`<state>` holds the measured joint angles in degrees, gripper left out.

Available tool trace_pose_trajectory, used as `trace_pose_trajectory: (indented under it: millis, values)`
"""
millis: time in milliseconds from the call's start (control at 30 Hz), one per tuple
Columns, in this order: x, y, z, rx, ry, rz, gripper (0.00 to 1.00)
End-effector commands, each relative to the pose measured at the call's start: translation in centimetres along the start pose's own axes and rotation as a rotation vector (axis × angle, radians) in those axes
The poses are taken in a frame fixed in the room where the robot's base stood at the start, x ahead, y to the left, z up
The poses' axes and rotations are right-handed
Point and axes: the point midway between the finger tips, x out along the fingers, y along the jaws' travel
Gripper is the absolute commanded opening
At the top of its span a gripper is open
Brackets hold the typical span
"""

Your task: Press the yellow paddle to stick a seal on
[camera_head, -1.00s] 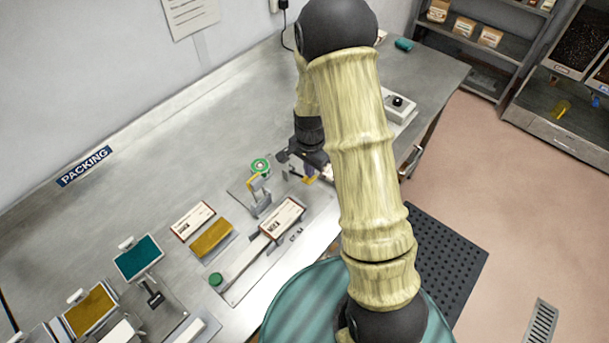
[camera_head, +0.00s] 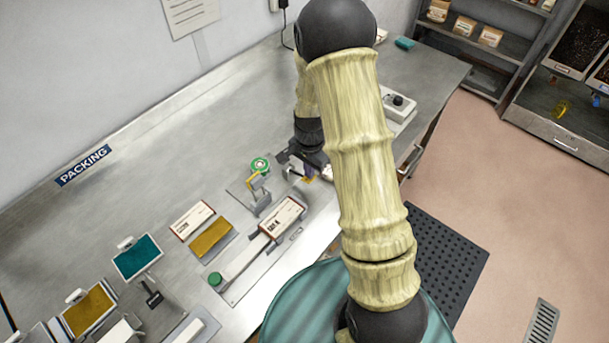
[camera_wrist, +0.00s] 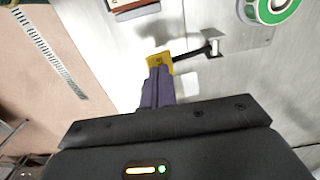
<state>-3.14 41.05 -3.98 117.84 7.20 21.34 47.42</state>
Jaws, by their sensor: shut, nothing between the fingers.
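The yellow paddle (camera_wrist: 159,62) shows in the wrist view at the end of a black lever (camera_wrist: 188,53), which runs to a small metal post. My gripper (camera_wrist: 156,75) is shut and empty, and its purple fingertips overlap the paddle's near edge. They look in contact with it, though the exact touch is hard to judge. In the head view my gripper (camera_head: 309,172) is low beside the seal dispenser, partly hidden by my arm. The dispenser's green-and-white seal roll (camera_head: 260,165) stands to its left. A white labelled box (camera_head: 283,216) lies on the fixture below the roll.
A green knob (camera_head: 215,279) sits at the near end of the fixture. Another labelled box (camera_head: 192,219) and a yellow-brown pad (camera_head: 211,238) lie to its left. A teal-screened stand (camera_head: 137,257) is farther left. The bench (camera_head: 190,140) behind is clear.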

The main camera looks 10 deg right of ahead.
Motion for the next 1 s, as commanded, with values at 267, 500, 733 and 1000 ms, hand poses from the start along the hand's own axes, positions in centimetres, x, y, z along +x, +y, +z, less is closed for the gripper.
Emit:
trace_pose_trajectory:
  millis: [267, 500, 733, 1000]
  values:
    - [1.0, 0.0, 0.0, 0.000, 0.000, 0.000, 0.00]
    - [1.8, 0.0, 0.0, 0.000, 0.000, 0.000, 0.00]
    - [2.5, 0.0, 0.0, 0.000, 0.000, 0.000, 0.00]
    - [3.4, -0.1, 0.0, -0.001, 0.000, -0.001, 0.00]
